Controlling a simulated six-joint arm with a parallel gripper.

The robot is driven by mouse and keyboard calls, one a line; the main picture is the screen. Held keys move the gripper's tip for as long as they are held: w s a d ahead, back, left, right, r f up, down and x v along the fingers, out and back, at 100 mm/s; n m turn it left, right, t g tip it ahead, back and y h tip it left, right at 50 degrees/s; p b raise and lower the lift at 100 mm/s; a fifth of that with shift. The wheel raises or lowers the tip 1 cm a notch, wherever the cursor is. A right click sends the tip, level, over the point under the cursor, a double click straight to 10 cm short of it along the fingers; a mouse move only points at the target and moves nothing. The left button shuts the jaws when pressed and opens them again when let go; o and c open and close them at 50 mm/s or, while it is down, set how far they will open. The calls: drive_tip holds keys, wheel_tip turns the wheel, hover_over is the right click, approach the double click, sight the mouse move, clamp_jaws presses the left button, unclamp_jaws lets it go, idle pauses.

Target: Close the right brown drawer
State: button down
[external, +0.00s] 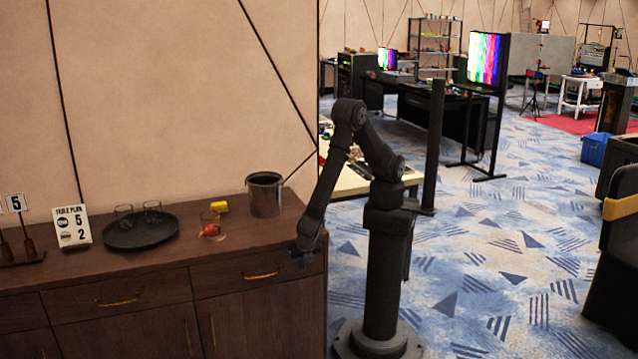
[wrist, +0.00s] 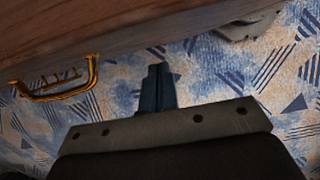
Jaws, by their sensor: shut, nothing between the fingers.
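The brown wooden cabinet has a right drawer (external: 225,281) with a brass handle (external: 262,274). In the external view its front looks about level with the left drawer (external: 75,300); a small gap cannot be ruled out. My gripper (external: 301,258) is shut and empty, pointing down near the right end of the right drawer front. The brass handle also shows at the left of the wrist view (wrist: 57,84), to the left of my gripper's closed dark fingertips (wrist: 157,75). The fingertips lie close to the wood edge in that view; whether they touch it I cannot tell.
On the cabinet top stand a metal pot (external: 265,195), a yellow block (external: 219,207), a glass with a red item (external: 210,226) and a dark round tray (external: 141,235) with glasses. Carpeted floor (external: 490,290) right of my base is open.

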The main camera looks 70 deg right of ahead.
drive_tip(key=v, duration=1)
drive_tip(key=shift+s+a, duration=0.45)
drive_tip(key=w+d+f, duration=0.5)
drive_tip(key=f, duration=0.4)
drive_tip(key=shift+w+d, duration=0.25)
drive_tip(key=shift+f, duration=0.1)
